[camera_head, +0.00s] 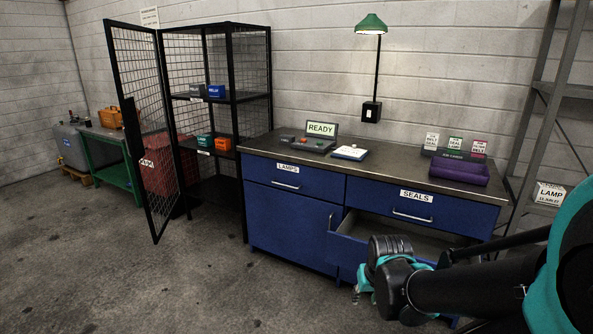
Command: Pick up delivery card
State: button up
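No card is legibly marked as a delivery card. Three small white cards with printed lines stand in a dark rack (455,154) at the back right of the workbench: a left card (432,140), a middle card (455,144) and a right card (478,147). A larger white card reading LAMP (550,194) is at the shelving on the right. My gripper (362,284) is low in front of the bench, near the open lower drawer and well away from these cards. Its teal fingers are mostly hidden behind my wrist, so its opening is unclear.
The blue workbench (390,171) has an open lower drawer (400,233) sticking out. Floor at left is clear.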

aim_at(353, 151)
jog(key=i+j+u, duration=0.1)
jog(key=i+u, duration=0.15)
jog(key=u, duration=0.15)
jog(key=i+u, duration=0.55)
jog(key=u, duration=0.2)
jog(key=i+j, duration=0.1)
jog(key=i, duration=0.25)
jog(key=i+z, duration=0.1)
jog(key=i, duration=0.2)
jog(key=i+z, duration=0.25)
jog(key=z, duration=0.15)
jog(key=i+j+z, duration=0.2)
jog(key=z, duration=0.15)
jog(key=i+j+z, duration=0.2)
jog(key=z, duration=0.2)
jog(key=i+j+z, duration=0.15)
jog(key=z, duration=0.2)
jog(key=j, duration=0.1)
